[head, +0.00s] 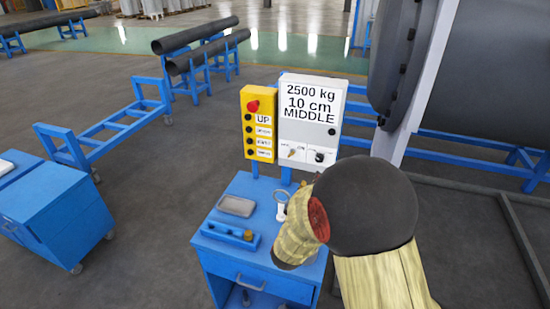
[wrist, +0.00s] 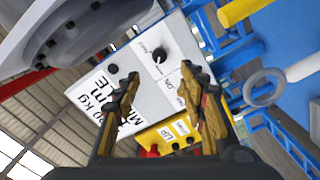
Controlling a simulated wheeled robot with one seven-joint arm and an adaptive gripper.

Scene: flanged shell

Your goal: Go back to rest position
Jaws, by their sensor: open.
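My gripper (wrist: 160,78) is open in the wrist view, with its two dark, yellowish-padded fingers apart and nothing between them. Beyond the fingers is the white control box (wrist: 140,75), which has a black knob (wrist: 160,55). In the head view, this white box (head: 310,105) reads "2500 kg 10 cm MIDDLE". The yellow button box (head: 259,122) with a red button stands on its left; part of it also shows in the wrist view (wrist: 163,137). My arm covers the right of the blue cart (head: 236,258) in the head view, and my gripper's fingers are hidden there.
A metal ring (wrist: 265,88) shows at the right of the wrist view. A large dark flanged shell (head: 480,70) stands at right.

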